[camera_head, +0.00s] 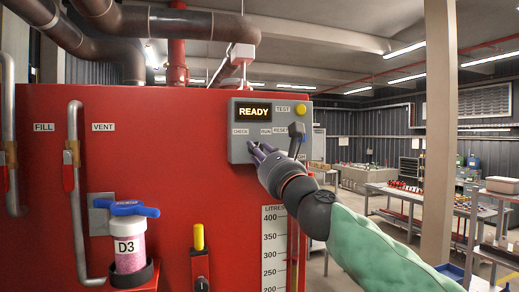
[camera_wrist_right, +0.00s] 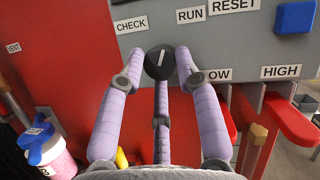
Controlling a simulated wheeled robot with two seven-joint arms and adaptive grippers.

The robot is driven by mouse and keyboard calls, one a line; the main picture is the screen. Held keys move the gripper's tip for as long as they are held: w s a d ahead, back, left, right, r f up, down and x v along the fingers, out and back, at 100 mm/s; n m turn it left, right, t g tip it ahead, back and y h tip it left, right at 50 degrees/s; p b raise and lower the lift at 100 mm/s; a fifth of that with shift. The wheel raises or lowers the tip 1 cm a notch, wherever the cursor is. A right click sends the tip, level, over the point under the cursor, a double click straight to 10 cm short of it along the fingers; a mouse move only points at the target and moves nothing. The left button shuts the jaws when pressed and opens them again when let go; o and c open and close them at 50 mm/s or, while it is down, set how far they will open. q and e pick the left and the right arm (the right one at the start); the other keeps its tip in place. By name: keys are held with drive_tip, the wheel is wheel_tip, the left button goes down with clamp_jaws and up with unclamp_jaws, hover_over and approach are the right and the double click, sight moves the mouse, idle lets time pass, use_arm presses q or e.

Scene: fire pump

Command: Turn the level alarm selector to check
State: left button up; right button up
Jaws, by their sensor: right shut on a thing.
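The grey control panel (camera_head: 238,143) on the red tank has a lit READY display and the labels CHECK, RUN and RESET. The selector (camera_wrist_right: 161,62) is a round black knob with a white line, below and between CHECK and RUN in the right wrist view. The line points up, leaning slightly right. My right gripper (camera_head: 256,152) has its purple fingers around the knob, which they hide in the head view. In the wrist view the gripper (camera_wrist_right: 160,62) is shut on the knob, with a finger on each side and one below. My left gripper is not in view.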

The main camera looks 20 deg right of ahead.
drive_tip(key=n+y+p, duration=0.1)
drive_tip(key=n, duration=0.2)
drive_tip(key=n+g+y+p, duration=0.1)
drive_tip(key=n+p, duration=0.1)
drive_tip(key=r+n+g+p, duration=0.1)
drive_tip(key=n+p, duration=0.1)
drive_tip(key=n, duration=0.1)
drive_tip(key=shift+d+n+y, duration=0.3)
drive_tip(key=shift+d+y, duration=0.05)
drive_tip(key=shift+y, duration=0.05)
drive_tip(key=n+g+p, duration=0.1)
drive_tip(key=n, duration=0.1)
drive_tip(key=n+p, duration=0.1)
drive_tip(key=p, duration=0.1)
drive_tip(key=shift+r+n+g+y, duration=0.2)
drive_tip(key=shift+n+g+y, duration=0.1)
drive_tip(key=shift+n+g, duration=0.1)
drive_tip(key=shift+d+n+g+p, duration=0.1)
drive_tip(key=shift+n+g+p, duration=0.4)
drive_tip(key=shift+n+p, duration=0.85)
drive_tip(key=shift+n, duration=0.25)
drive_tip(key=o, duration=0.9)
drive_tip(key=shift+o, duration=1.1)
drive_tip(key=shift+f, duration=0.2)
